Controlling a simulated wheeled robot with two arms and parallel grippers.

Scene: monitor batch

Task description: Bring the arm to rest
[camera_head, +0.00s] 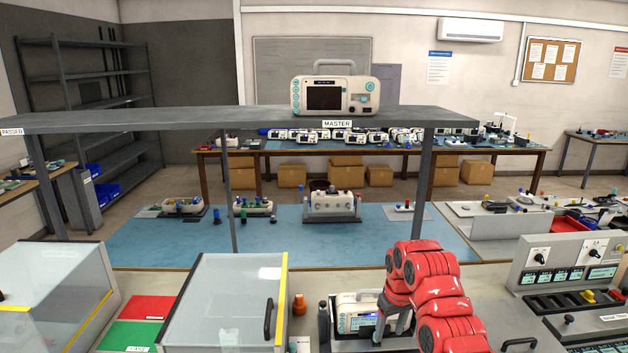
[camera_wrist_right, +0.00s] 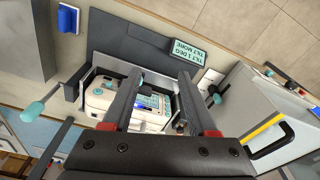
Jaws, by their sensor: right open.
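My right arm, red, comes in at the bottom right of the head view. Its gripper (camera_head: 392,322) is partly hidden behind the arm's links, in front of a white monitor (camera_head: 356,322) in a dark cradle. In the right wrist view, the right gripper (camera_wrist_right: 162,80) is open, its two dark fingers spread apart. The monitor (camera_wrist_right: 103,97) lies beyond and between the fingers, with its lit screen partly in view. Nothing shows held; whether the fingers touch the monitor I cannot tell. My left gripper is not in view.
A glass-lidded box (camera_head: 222,310) stands left of the cradle, an orange piece (camera_head: 299,304) between them. A control console (camera_head: 570,270) stands at the right. A shelf (camera_head: 200,120) bears the master monitor (camera_head: 336,93). A small tilt display (camera_wrist_right: 188,50) stands beside the cradle.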

